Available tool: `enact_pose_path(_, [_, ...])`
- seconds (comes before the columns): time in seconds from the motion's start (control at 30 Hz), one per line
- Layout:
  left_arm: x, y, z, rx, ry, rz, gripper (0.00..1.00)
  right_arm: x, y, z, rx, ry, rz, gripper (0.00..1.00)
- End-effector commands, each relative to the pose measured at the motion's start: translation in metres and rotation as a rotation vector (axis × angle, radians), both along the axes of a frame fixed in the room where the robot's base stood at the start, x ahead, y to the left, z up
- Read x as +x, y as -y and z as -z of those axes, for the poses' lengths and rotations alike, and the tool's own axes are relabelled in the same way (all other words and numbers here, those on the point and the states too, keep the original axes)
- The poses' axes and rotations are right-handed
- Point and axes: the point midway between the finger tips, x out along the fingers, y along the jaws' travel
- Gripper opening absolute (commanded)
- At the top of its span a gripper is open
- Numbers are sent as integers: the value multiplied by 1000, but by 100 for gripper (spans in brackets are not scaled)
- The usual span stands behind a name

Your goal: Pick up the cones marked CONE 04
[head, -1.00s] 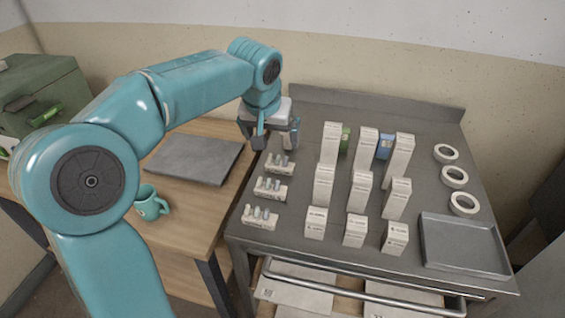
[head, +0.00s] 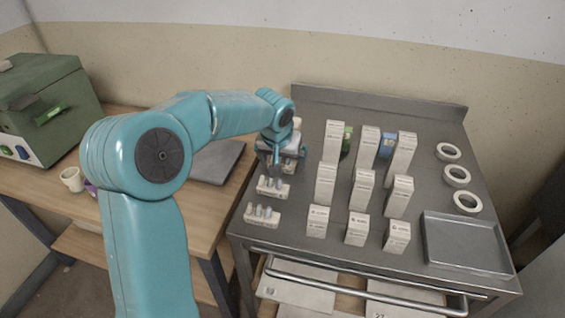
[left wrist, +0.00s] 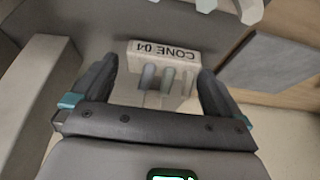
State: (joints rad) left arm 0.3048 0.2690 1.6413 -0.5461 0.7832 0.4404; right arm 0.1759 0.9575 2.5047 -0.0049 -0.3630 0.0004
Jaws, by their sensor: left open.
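In the head view, my left gripper (head: 283,163) is low over the far end of the left row of holders and mostly hides the one there. Two similar holders with cones stand nearer, a middle one (head: 273,193) and a near one (head: 262,221); their labels are too small to read. My right gripper is not in view.
Several white cartons (head: 325,184) stand in rows just right of the holders on the grey metal table (head: 285,232). Rolls of tape (head: 456,175) and a grey tray (head: 467,243) lie further right. A dark slab (head: 220,162) lies on the wooden table at left.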

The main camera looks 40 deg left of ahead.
Motion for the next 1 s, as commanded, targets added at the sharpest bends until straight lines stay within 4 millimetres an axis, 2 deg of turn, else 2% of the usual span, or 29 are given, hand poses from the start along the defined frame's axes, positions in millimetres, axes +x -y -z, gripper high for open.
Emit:
enact_pose_path(0.03, [0,0,0,0,0,0,100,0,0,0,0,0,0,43])
enact_pose_path(0.07, [0,0,0,0,0,0,94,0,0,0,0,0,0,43])
enact_pose_path(0.2, [0,0,0,0,0,0,49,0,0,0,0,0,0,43])
enact_pose_path(0.5, [0,0,-1,0,-1,0,49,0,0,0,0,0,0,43])
enact_pose_path(0.67, [0,0,-12,1,0,0,49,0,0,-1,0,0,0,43])
enact_pose_path(0.87, [1,0,-52,2,6,-1,49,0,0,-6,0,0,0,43])
enact_pose_path(1.0, [1,0,-90,1,6,1,49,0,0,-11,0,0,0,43])
